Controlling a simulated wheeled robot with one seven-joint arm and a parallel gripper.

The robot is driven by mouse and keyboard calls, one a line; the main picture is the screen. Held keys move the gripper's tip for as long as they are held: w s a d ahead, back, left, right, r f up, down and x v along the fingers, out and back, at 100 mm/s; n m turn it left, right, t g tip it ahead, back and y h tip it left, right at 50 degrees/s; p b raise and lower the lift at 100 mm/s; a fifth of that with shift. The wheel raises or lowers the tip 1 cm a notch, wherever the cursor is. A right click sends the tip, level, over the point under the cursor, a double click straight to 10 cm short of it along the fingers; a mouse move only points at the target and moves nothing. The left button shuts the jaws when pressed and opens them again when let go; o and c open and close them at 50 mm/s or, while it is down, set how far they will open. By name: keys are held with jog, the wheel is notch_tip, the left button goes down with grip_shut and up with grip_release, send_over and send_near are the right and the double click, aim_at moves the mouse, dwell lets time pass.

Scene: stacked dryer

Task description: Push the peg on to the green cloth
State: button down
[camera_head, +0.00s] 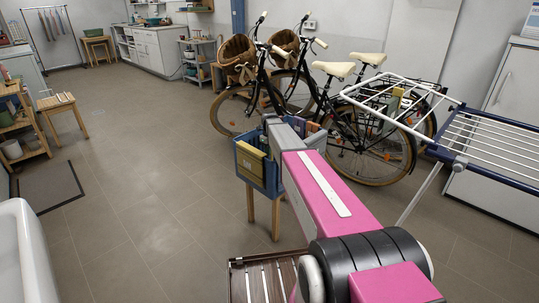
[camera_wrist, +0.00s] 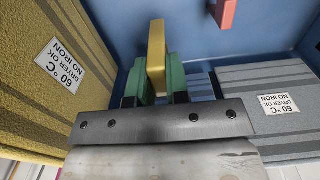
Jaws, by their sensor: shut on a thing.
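A yellow peg (camera_wrist: 157,42) is between the two green finger pads of my gripper (camera_wrist: 155,76), which is shut on it. The peg's far end sticks out beyond the pads. My gripper is inside or just over a blue box (camera_wrist: 112,22), between a mustard cloth and a grey cloth. In the head view my arm hides the gripper and the peg. I cannot make out a green cloth for certain; a small greenish piece (camera_head: 396,100) hangs at the drying rack.
The mustard cloth (camera_wrist: 35,95) is close on the left and the grey cloth (camera_wrist: 262,85) on the right. A reddish piece (camera_wrist: 226,12) is at the top. The blue box (camera_head: 266,180) stands on wooden legs.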

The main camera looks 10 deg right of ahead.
jog(key=shift+f, duration=0.15)
jog(key=shift+f, duration=1.5)
dwell(0.5)
